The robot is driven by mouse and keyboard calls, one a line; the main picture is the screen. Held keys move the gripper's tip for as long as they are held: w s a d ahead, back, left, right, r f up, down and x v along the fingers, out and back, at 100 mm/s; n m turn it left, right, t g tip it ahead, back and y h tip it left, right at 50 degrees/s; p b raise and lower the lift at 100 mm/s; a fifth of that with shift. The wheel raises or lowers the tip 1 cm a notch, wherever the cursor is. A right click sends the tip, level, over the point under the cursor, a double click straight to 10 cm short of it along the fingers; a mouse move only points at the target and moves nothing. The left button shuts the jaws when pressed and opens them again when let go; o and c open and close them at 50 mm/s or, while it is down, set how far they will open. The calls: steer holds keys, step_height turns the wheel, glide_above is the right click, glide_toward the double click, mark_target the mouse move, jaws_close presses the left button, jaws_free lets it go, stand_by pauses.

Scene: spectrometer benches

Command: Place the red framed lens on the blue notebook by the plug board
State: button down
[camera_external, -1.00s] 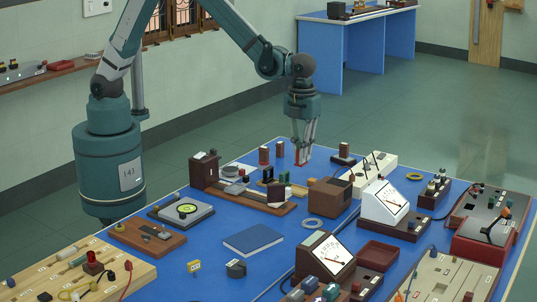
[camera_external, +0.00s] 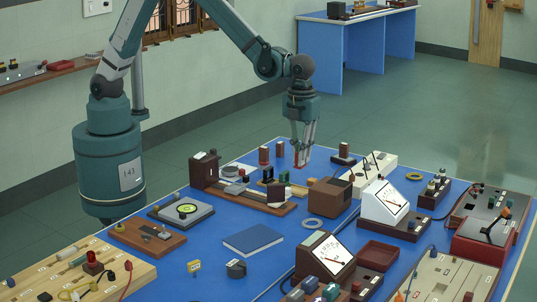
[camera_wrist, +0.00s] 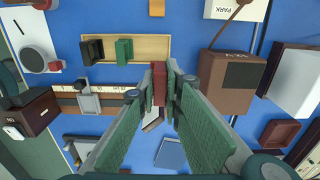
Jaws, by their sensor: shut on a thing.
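My gripper (camera_external: 301,161) is shut on the red framed lens (camera_external: 300,156), a thin red piece between the fingertips at the back of the blue bench. In the wrist view the lens (camera_wrist: 159,84) shows edge-on between the pads of my gripper (camera_wrist: 163,80). Whether it touches the bench is hard to tell. The blue notebook (camera_external: 253,240) lies flat and bare near the middle of the bench, well in front of my gripper. Part of it shows in the wrist view (camera_wrist: 170,154). A wooden board with plugs and wires (camera_external: 75,275) is at the front left.
A long optical bench (camera_external: 245,193) with upright parts lies between my gripper and the notebook. A brown box (camera_external: 329,198) and a white meter (camera_external: 384,203) stand to the right. A dark meter (camera_external: 325,258) stands right of the notebook. Bare blue surface surrounds the notebook.

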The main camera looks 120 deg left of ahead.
steer(key=w+d, duration=0.2)
steer(key=d, duration=0.7)
steer(key=w+d, duration=0.3)
steer(key=d, duration=0.6)
steer(key=r, duration=0.1)
glide_above(253, 238)
steer(key=shift+r, duration=0.2)
steer(key=shift+a+f, duration=0.1)
steer(key=shift+f, duration=3.05)
steer(key=shift+f+b, duration=0.35)
steer(key=shift+f, duration=1.5)
steer(key=shift+f, duration=0.1)
